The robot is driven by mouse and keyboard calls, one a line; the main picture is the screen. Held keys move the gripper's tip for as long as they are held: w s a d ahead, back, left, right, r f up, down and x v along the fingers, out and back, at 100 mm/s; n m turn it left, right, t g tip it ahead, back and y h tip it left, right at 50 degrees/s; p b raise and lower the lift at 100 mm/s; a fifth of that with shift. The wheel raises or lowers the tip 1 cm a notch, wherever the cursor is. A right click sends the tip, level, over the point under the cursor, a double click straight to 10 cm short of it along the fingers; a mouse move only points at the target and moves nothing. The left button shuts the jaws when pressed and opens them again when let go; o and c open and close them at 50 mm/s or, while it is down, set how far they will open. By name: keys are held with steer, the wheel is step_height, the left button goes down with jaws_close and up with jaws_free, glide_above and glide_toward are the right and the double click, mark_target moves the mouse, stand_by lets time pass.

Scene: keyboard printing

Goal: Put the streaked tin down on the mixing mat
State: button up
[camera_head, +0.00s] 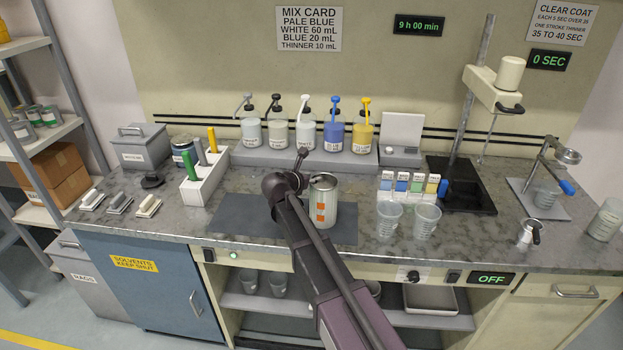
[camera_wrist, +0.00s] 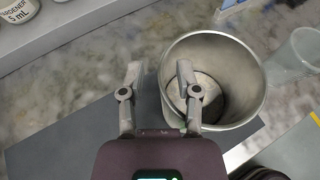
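The tin (camera_head: 323,205) is a silver open can with orange marks on its side. It stands upright and appears to rest on the dark grey mixing mat (camera_head: 235,213), toward its right part. The wrist view looks into the tin's mouth (camera_wrist: 240,75), with a pale grey bottom or content inside. My gripper (camera_wrist: 163,75) is open at the tin's left rim. Its right finger overlaps the tin's mouth, and its left finger is outside over the counter. In the head view my gripper (camera_head: 303,164) is at the tin's upper left, and my arm covers part of the mat.
Clear cups (camera_head: 388,219) and colour-labelled small boxes (camera_head: 402,190) stand right of the mat. A white rack (camera_head: 205,183) with coloured handles is on the left. Pump bottles (camera_head: 305,135) line the back shelf. A stirrer stand (camera_head: 466,185) is at the right.

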steer(key=shift+r, duration=0.2)
steer(key=p+v, duration=0.5)
steer(key=v, duration=0.7)
stand_by(0.8)
steer(key=m+g, duration=0.3)
steer(key=m, duration=0.4)
glide_toward(328, 201)
steer(key=d, duration=0.5)
steer(key=s+d+f+m+g, duration=0.3)
steer(key=d+f+m, duration=0.1)
steer(key=d+m, duration=0.35)
steer(key=s+d+f+m+g+y, duration=0.4)
steer(key=s+d+m+g+y, duration=0.1)
steer(key=s+d+m, duration=0.6)
steer(key=s+m+y, duration=0.1)
steer(key=s+m, duration=0.1)
steer(key=m, duration=0.2)
steer(key=shift+s+d+m+g+y, duration=0.2)
steer(key=shift+s+m+g+y, duration=0.05)
steer(key=shift+m+g+y, duration=0.1)
steer(key=shift+a, duration=0.15)
